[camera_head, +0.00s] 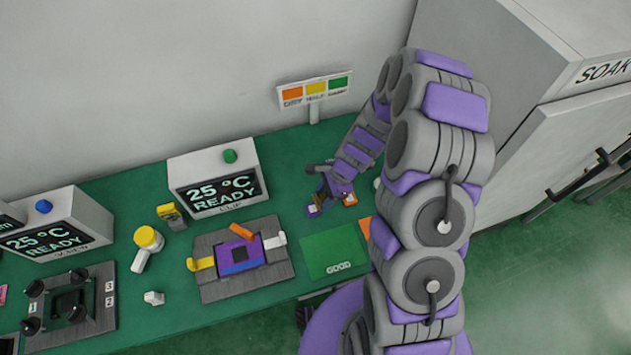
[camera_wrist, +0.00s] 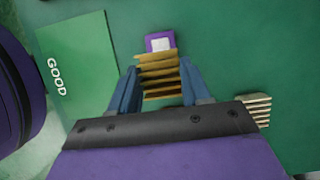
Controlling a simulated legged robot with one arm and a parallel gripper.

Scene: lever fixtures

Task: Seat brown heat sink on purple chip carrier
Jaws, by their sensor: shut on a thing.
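My gripper (camera_wrist: 160,80) is shut on the brown finned heat sink (camera_wrist: 160,66), with a blue finger on each side of it. A small purple chip carrier (camera_wrist: 151,37) with a pale square centre lies on the green bench just beyond the heat sink in the wrist view. The heat sink overlaps its near edge in that picture; I cannot tell whether they touch. In the head view my gripper (camera_head: 324,188) is low at the back right of the bench, beside the small purple piece (camera_head: 313,211). The heat sink is too small to make out clearly there.
A pale finned block (camera_wrist: 258,110) lies right of my gripper. An orange piece (camera_head: 350,199) sits near it. The green GOOD mat (camera_head: 333,251) is clear. A clamp fixture (camera_head: 212,287) with a purple block, a READY box (camera_head: 215,180) and a sign (camera_head: 313,88) stand around.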

